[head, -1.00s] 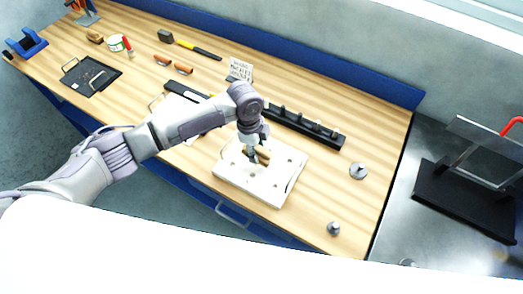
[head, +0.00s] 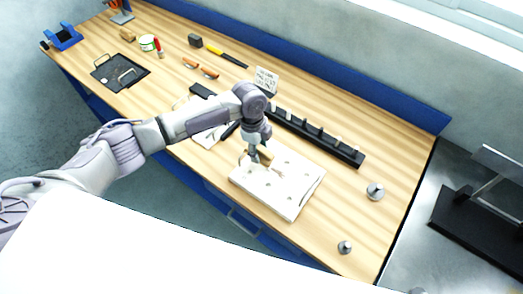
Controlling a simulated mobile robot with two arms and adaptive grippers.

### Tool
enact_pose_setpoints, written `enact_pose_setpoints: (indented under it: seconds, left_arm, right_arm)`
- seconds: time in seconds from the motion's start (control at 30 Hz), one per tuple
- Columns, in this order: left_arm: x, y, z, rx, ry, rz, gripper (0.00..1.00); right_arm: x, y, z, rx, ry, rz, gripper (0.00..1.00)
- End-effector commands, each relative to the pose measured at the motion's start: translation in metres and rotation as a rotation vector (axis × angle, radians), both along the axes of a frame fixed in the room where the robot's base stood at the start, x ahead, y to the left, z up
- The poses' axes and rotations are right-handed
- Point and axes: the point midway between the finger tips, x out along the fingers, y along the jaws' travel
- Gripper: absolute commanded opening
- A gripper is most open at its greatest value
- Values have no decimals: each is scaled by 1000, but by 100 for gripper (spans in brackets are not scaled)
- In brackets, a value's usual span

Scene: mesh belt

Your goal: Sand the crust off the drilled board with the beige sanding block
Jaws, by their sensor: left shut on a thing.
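The drilled board (head: 296,190) is a pale, nearly white slab with several dark holes, lying flat near the table's front edge. Pale covering on its face is hard to tell from the board itself. My left gripper (head: 254,158) is over the board's left, far part, pointing down. It is shut on a small tan block (head: 266,156), which looks like the beige sanding block and is partly hidden by the fingers. The block is at or just above the board's face; I cannot tell if it touches. My right gripper is out of view.
A black rail with pegs (head: 318,138) lies behind the board. A small sign (head: 266,80) stands behind my wrist. Metal knobs (head: 375,191) sit at the right.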

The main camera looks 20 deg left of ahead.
Motion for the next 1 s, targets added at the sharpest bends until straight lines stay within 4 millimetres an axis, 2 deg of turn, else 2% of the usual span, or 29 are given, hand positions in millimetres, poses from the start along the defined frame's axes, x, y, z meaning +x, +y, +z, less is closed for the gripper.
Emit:
enact_pose_setpoints:
  seconds: [0.17,0.7,1.0]
  left_arm:
    - [1,-1,4,-1,-2,-1,0]
    - [0,-1,55,-1,-2,-1,0]
    - [0,-1,61,0,-1,-1,0]
  right_arm:
    - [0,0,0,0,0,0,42]
    - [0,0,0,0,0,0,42]
    - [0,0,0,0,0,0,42]
